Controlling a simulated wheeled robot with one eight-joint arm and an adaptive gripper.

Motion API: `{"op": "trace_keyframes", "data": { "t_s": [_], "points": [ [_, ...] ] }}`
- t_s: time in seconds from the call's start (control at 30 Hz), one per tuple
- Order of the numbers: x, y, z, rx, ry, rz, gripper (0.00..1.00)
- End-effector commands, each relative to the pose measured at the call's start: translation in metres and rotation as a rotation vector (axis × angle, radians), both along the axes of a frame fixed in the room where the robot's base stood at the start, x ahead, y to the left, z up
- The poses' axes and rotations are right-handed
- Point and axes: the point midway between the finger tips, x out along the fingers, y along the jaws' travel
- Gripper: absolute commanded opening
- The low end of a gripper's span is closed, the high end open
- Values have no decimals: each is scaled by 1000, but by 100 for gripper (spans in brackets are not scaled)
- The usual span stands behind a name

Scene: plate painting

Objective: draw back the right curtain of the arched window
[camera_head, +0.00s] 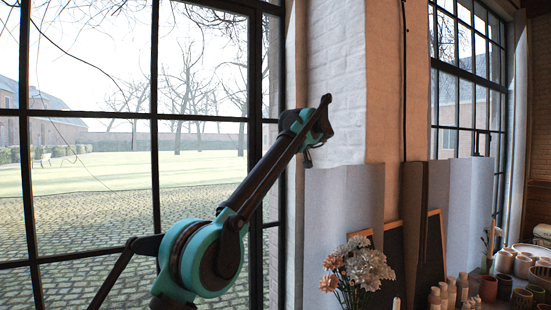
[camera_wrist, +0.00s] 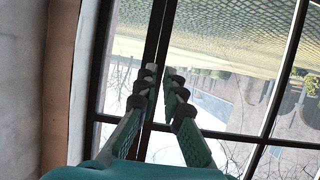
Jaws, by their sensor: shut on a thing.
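My gripper (camera_wrist: 162,88) shows in the wrist view with its two teal fingers close together and dark pads at the tips. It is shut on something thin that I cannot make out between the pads. A dark window bar runs behind the fingers. In the head view my arm reaches up to the right edge of the large window (camera_head: 153,115), and the fingertips cannot be made out there. The window's top is out of view, so its arch does not show. I cannot make out a curtain for certain in either view.
A white brick pier (camera_head: 336,80) stands right of the window. Grey panels (camera_head: 343,205) lean below it. Flowers (camera_head: 358,270) stand at the bottom, with several jars and pots at the lower right. A second window (camera_head: 465,75) is at the far right.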

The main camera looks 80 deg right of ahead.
Motion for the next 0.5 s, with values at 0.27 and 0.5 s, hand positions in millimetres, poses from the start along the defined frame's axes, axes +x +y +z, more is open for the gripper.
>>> {"op": "trace_keyframes", "data": {
  "t_s": [0.27, 0.5],
  "points": [
    [-3, -2, -1, 0, 3, -1, 0],
    [-3, -2, -1, 0, 3, -1, 11]
  ]
}}
